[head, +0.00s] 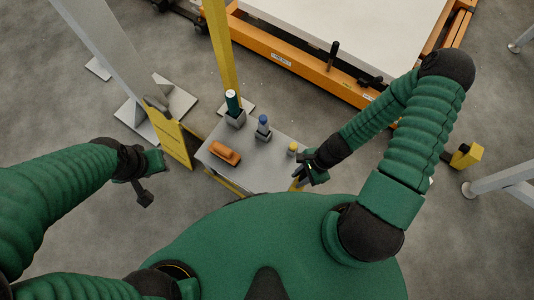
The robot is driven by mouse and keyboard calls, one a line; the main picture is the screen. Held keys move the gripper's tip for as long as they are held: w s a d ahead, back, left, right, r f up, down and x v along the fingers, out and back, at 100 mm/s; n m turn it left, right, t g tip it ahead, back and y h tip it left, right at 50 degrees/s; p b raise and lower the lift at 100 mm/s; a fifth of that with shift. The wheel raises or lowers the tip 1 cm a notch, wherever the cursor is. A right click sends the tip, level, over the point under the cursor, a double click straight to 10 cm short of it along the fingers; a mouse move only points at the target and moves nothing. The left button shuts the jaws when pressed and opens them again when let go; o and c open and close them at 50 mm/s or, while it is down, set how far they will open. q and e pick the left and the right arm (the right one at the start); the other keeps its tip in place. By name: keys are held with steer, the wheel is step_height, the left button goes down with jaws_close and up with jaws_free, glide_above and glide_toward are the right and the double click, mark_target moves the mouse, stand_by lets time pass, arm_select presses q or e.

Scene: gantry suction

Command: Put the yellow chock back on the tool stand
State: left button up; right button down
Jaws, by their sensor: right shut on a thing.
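The tool stand (262,175) is a grey tabletop with yellow edging, in the middle of the head view. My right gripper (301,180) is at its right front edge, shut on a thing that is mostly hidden. A small patch of yellow shows at the fingertips, which looks like the yellow chock (296,184). I cannot tell whether it touches the stand. My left gripper (148,180) is to the left of the stand, away from it; its jaws are too unclear to read.
On the stand are an orange-brown block (225,154), a green cylinder in a grey holder (233,103), a blue-topped item (263,124) and a small yellow-topped item (292,149). An orange-framed platform (300,65) lies behind. A yellow block (465,157) is on the right. A yellow post (220,45) rises behind the stand.

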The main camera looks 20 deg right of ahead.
steer(key=w+a+f+b, duration=0.1)
steer(key=w+a, duration=0.1)
steer(key=a, duration=0.1)
steer(key=w+a+f+b, duration=0.2)
steer(key=w+a, duration=0.1)
steer(key=w+a+f+b, duration=0.2)
steer(key=a, duration=0.1)
steer(key=shift+w+a, duration=0.2)
steer(key=shift+w, duration=0.1)
steer(key=shift+r, duration=0.25)
steer(key=c, duration=1.1)
jaws_free()
steer(key=shift+c, duration=0.2)
steer(key=shift+r, duration=0.1)
